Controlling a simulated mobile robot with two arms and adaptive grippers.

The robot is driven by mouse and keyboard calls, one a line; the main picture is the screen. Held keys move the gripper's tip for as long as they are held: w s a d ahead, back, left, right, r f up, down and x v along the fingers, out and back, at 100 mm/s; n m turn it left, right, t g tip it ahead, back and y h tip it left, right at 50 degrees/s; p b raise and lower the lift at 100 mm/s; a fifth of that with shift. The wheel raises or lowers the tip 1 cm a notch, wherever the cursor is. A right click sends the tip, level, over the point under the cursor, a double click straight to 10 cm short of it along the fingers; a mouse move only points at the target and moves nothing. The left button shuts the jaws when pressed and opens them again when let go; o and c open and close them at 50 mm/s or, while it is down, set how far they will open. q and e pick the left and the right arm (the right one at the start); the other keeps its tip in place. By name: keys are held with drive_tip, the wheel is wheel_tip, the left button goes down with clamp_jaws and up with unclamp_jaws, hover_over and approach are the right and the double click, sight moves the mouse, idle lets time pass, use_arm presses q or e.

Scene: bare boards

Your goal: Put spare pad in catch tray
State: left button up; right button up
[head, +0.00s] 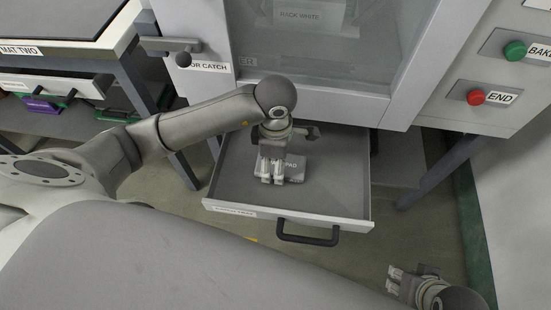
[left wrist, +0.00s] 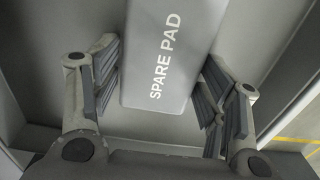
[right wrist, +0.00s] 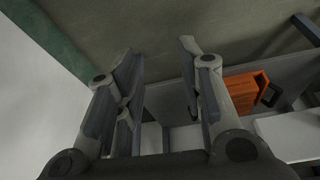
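The spare pad (head: 296,166) is a grey block with white lettering. It lies in the open catch tray (head: 340,190), a grey drawer pulled out below the cabinet. My left gripper (head: 271,178) is over the tray, pointing down at the pad and hiding part of it in the head view. In the left wrist view the pad (left wrist: 165,65) lies between the two open fingers, with a small gap showing on each side. My right gripper (head: 394,280) is open and empty, low at the right, away from the tray.
The cabinet's clear front (head: 310,40) stands right behind the tray. A black handle (head: 308,237) is on the tray's front. A lever (head: 182,58) sticks out at the left. A panel with a green button (head: 515,51) and a red button (head: 476,97) is at the right.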

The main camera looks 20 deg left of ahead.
use_arm(q)
drive_tip(key=shift+o, duration=0.9)
drive_tip(key=shift+r, duration=0.1)
drive_tip(key=shift+r+p, duration=0.2)
drive_tip(key=shift+p, duration=0.1)
wheel_tip(320, 180, up, 3)
drive_tip(key=shift+f+p, duration=0.1)
drive_tip(key=shift+p, duration=0.2)
wheel_tip(320, 180, up, 9)
drive_tip(key=p, duration=0.2)
use_arm(e)
drive_tip(key=x, duration=0.7)
drive_tip(key=shift+s+f+g, duration=0.25)
drive_tip(key=shift+f+g, duration=0.05)
drive_tip(key=shift+f, duration=0.2)
drive_tip(key=shift+a, duration=0.15)
